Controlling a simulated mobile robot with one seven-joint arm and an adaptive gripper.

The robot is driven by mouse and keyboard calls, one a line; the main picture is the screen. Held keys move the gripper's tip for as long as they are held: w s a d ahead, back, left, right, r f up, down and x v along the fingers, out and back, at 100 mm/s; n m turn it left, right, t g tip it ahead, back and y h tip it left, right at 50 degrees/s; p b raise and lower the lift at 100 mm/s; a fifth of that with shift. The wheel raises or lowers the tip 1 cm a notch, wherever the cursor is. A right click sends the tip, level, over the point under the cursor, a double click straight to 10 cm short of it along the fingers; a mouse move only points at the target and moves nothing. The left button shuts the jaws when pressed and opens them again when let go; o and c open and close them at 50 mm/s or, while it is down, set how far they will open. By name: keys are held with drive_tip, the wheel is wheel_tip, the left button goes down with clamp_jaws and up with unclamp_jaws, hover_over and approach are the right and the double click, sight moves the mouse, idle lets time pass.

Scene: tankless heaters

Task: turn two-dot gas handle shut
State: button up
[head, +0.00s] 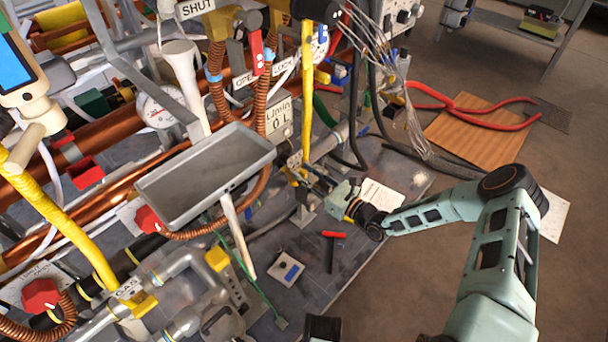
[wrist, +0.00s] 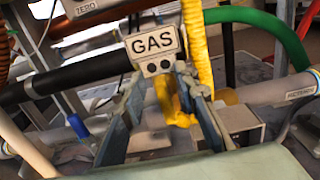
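In the wrist view, a white GAS tag (wrist: 155,46) with two dark dots under the word hangs just beyond my fingertips. The yellow gas handle (wrist: 178,108) shows below and behind the tag, between my two fingers in the picture. My gripper (wrist: 168,82) is open, with one finger on each side and a gap to the handle; I cannot tell whether either finger touches it. In the head view, my gripper (head: 308,178) reaches left toward yellow parts (head: 296,168) on the pipe rack. The handle's exact angle is partly hidden by the tag.
Another GAS tag (head: 128,289) with a yellow handle (head: 145,304) is at lower left. A grey tray (head: 208,172) juts out left of my gripper. A yellow hose (wrist: 196,45) and green hose (wrist: 262,20) run close by.

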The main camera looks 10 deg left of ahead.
drive_tip(key=shift+w+a, duration=0.2)
drive_tip(key=shift+a, duration=0.1)
drive_tip(key=shift+c, duration=0.5)
clamp_jaws()
